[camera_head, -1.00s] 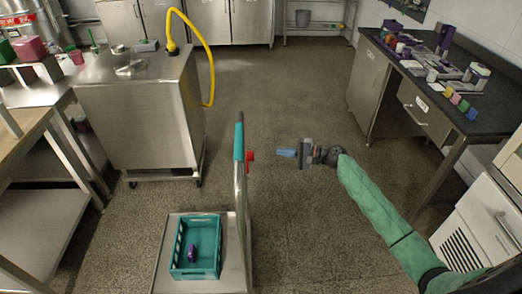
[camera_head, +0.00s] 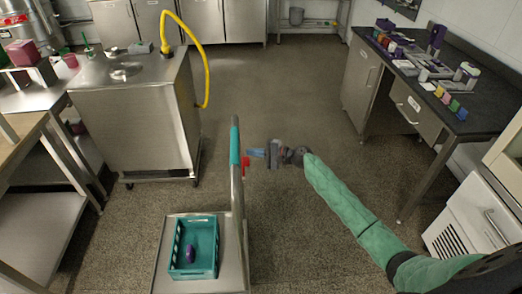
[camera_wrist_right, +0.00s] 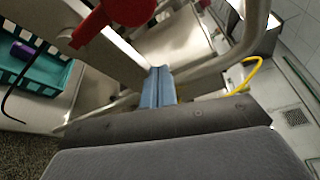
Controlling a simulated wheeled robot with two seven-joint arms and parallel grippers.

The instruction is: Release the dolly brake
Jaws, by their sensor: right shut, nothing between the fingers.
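The dolly (camera_head: 232,262) stands front centre in the head view, with an upright handle that has a teal grip (camera_head: 235,146). The red brake lever (camera_head: 246,168) is at the handle's right side and points downward. My right gripper (camera_head: 256,153) is shut and empty, just right of the handle at about the lever's height. In the right wrist view, its blue fingertips (camera_wrist_right: 158,88) are together, below and right of the red lever (camera_wrist_right: 118,14). I cannot tell whether they touch it. My left gripper is not in view.
A teal crate (camera_head: 213,262) with a purple object (camera_head: 190,254) sits on the dolly. A steel cabinet (camera_head: 135,130) with a yellow hose (camera_head: 206,65) stands behind left. A dark bench (camera_head: 480,120) is at right. The floor behind the dolly is clear.

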